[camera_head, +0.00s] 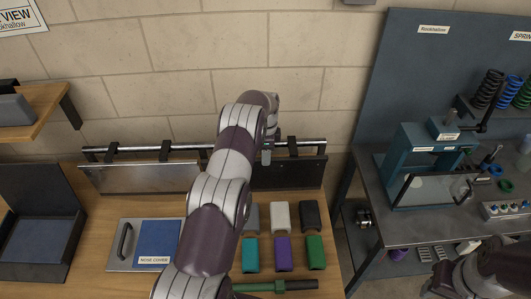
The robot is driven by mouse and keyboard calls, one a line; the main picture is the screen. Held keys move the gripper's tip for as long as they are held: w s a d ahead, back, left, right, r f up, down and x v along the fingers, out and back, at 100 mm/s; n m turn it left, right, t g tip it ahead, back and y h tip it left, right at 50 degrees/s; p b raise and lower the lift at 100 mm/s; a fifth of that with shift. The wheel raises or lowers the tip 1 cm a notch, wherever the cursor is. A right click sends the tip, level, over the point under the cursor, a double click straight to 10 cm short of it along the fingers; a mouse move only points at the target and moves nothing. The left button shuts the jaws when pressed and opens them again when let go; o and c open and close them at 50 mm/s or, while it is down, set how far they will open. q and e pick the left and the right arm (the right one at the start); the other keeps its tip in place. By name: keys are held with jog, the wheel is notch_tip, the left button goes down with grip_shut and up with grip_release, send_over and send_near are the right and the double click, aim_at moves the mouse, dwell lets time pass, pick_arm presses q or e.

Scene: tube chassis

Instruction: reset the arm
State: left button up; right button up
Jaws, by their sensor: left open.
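My left arm reaches up from the bottom middle across the wooden bench. My left gripper (266,155) is at its far end, in front of the metal rail along the wall, small and partly hidden by my own wrist. It is open, and I see nothing held in it. Part of my right arm shows at the bottom right corner; its gripper is not in view.
Several coloured blocks, including a purple one (283,254), lie right of my left arm, with a green-handled tool (275,286) below. A blue-topped case (157,240) and dark open box (40,240) lie left. A metal bench (405,229) with a teal press (417,160) stands right.

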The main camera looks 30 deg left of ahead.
pick_arm(q)
notch_tip(320, 180, up, 9)
jog(key=p, duration=0.7)
pick_arm(e)
notch_tip(320, 180, up, 8)
jog(key=r, duration=0.1)
pick_arm(q)
jog(key=s+d+f+n+b, duration=0.1)
jog(key=s+d+n+b, duration=0.2)
jog(key=s+d+b, duration=0.3)
jog(key=s+d+f+n+t+b, duration=0.1)
jog(key=s+d+n+b, duration=0.3)
jog(key=s, duration=0.9)
jog(key=s+d+f+n+b, duration=0.1)
jog(key=s+d+n+b, duration=0.3)
jog(key=s+d+b, duration=0.3)
jog(key=shift+s+d+b, duration=0.35)
jog(key=shift+s+b, duration=1.1)
jog(key=shift+s, duration=0.25)
pick_arm(e)
notch_tip(320, 180, down, 20)
